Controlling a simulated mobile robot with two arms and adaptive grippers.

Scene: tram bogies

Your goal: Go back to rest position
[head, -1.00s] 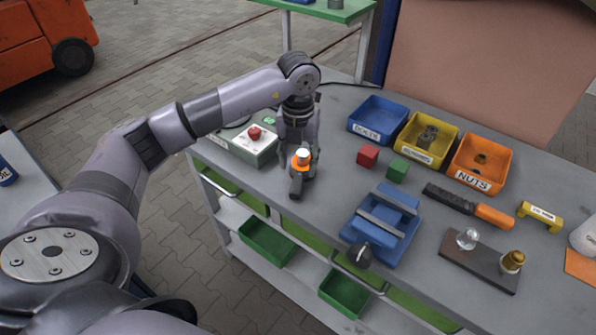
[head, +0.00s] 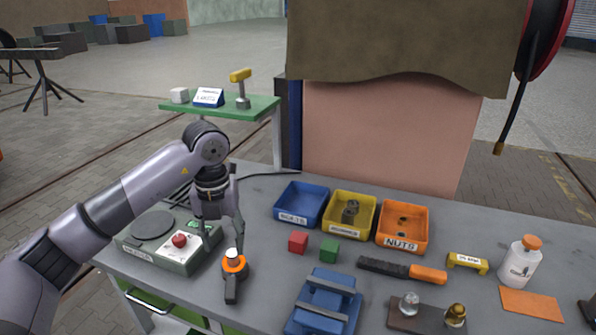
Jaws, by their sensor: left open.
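My left gripper (head: 221,234) hangs fingers down at the left end of the grey workbench (head: 262,232). It is open, with nothing seen between its fingers. A grey-green box with a red button (head: 180,241) sits just left of the gripper. My right gripper is not in view.
Blue (head: 302,204), yellow (head: 349,214) and orange (head: 403,227) bins stand at the bench's back. A red cube (head: 298,242), a green cube (head: 329,250) and a blue vise (head: 324,303) lie right of the gripper. A green-topped table (head: 262,106) stands behind.

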